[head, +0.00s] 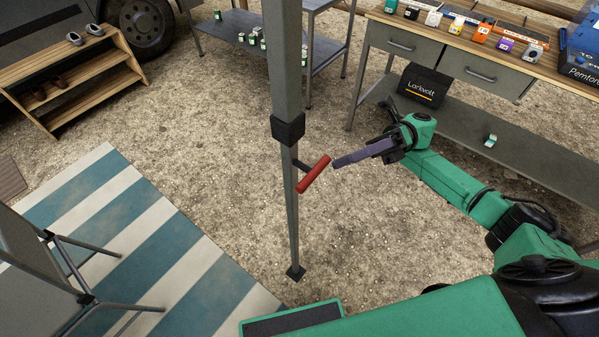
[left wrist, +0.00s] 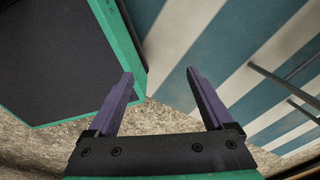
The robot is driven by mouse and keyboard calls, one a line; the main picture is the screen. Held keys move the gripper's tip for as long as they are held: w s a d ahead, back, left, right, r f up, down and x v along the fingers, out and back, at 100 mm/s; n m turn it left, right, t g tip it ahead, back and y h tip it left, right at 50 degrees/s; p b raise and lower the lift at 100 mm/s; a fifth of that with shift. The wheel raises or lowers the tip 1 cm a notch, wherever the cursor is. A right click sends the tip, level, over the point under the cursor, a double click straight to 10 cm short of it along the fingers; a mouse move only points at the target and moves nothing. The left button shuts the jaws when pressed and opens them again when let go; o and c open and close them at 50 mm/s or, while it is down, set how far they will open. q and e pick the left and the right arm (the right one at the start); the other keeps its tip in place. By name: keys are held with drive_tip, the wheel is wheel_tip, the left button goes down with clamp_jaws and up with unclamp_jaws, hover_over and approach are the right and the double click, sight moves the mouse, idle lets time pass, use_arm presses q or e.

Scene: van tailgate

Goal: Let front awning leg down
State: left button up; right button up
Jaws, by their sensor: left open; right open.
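The front awning leg (head: 285,65) is a grey upright post in the middle of the head view. A black collar (head: 288,129) sits on it, with a thinner lower section below that ends in a small dark foot (head: 295,272) at the gravel. A red handle (head: 313,174) sticks out from the leg just below the collar. My right gripper (head: 337,163) has its purple fingers pointing left, close to the right of the red handle; contact cannot be told. My left gripper (left wrist: 160,78) is open and empty in the left wrist view, above the ground and striped mat.
A blue and white striped mat (head: 145,225) lies at the left with a folding chair (head: 45,260). A wooden shoe rack (head: 75,75) stands behind. A workbench (head: 450,55) with drawers and small boxes is at the right, near my right arm. Gravel around the leg is clear.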

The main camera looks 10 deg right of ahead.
sight(312, 170)
drive_tip(key=p+x, duration=0.5)
drive_tip(key=x, duration=0.6)
drive_tip(key=shift+a+r, duration=0.25)
drive_tip(key=shift+a, duration=0.05)
drive_tip(key=shift+a+f, duration=0.1)
drive_tip(key=shift+a, duration=0.1)
drive_tip(key=c, duration=0.7)
drive_tip(key=shift+w, duration=0.1)
clamp_jaws()
drive_tip(key=shift+r, duration=0.3)
